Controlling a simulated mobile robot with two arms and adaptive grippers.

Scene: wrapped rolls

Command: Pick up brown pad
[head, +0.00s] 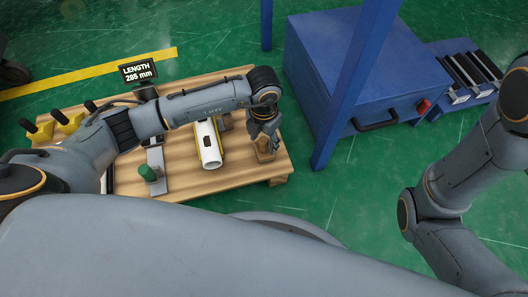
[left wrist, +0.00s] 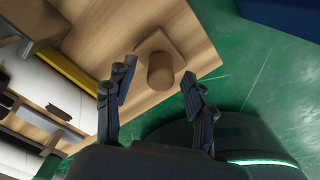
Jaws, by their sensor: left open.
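The brown pad (left wrist: 160,68) is a small tan block, a square plate with a rounded knob, on the wooden board (left wrist: 95,25) near its edge. In the head view the pad (head: 265,155) is at the board's right end, partly covered by my left gripper (head: 265,130). My left gripper, also in the left wrist view (left wrist: 157,76), points at the pad with its fingers apart, one to each side of the knob in the picture. Nothing is held between the fingers. Whether a finger touches the pad cannot be told. My right gripper is not in view.
A white roll (head: 209,148) with a yellow strip lies left of the pad. A blue cabinet (head: 345,75) and blue post (head: 352,90) stand to the right. Green floor is open between.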

